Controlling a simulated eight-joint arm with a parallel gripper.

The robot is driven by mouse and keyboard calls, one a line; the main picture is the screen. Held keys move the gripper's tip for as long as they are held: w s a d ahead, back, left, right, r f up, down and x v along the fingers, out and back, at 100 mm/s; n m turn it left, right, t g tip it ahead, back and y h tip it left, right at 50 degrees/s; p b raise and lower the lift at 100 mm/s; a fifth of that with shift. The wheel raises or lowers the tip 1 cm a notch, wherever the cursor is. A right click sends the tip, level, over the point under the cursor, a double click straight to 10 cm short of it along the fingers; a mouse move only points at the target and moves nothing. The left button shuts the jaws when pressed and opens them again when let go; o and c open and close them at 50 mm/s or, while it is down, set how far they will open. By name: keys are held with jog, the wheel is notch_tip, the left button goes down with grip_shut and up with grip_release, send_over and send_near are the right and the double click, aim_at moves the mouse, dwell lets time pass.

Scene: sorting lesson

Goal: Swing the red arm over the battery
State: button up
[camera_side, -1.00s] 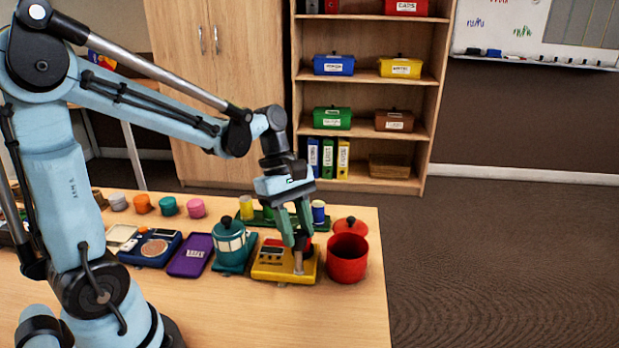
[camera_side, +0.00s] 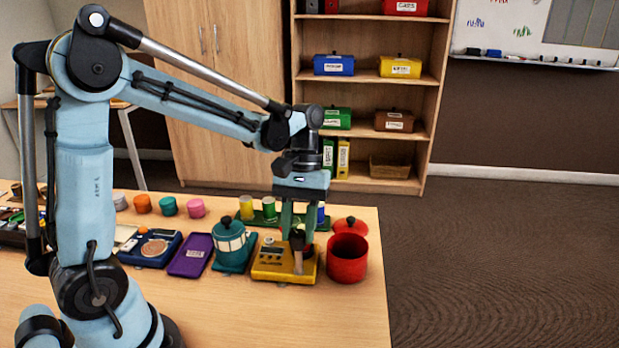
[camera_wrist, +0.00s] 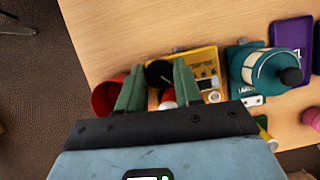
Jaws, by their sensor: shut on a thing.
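A yellow unit (camera_side: 265,273) with a small panel sits near the table's right end; it also shows in the wrist view (camera_wrist: 206,58). My gripper (camera_side: 299,236) points straight down over its right part. In the wrist view my gripper's fingers (camera_wrist: 157,85) stand on either side of a round black knob (camera_wrist: 160,73), shut on it. A pale post (camera_side: 298,262) stands below the knob in the side view. A small red part (camera_wrist: 168,98) shows between the fingers, partly hidden, and I cannot tell how it joins the knob. I cannot make out the battery for sure.
A red pot (camera_side: 347,262) stands close on the right, with a red lid (camera_side: 350,226) behind it. A teal pot (camera_side: 230,240) stands on the left beside a purple tray (camera_side: 191,256). A green rack with coloured cylinders (camera_side: 268,208) is behind. The table front is clear.

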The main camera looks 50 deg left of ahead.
jog(key=m, duration=0.2)
jog(key=m+g+y, duration=0.1)
jog(key=m, duration=0.1)
jog(key=shift+w+d+m+y, duration=0.1)
jog(key=shift+d+m+y, duration=0.05)
jog(key=shift+m+y, duration=0.85)
jog(key=shift+m, duration=1)
jog(key=o, duration=1)
jog(key=v, duration=1.2)
jog(key=shift+d, duration=0.1)
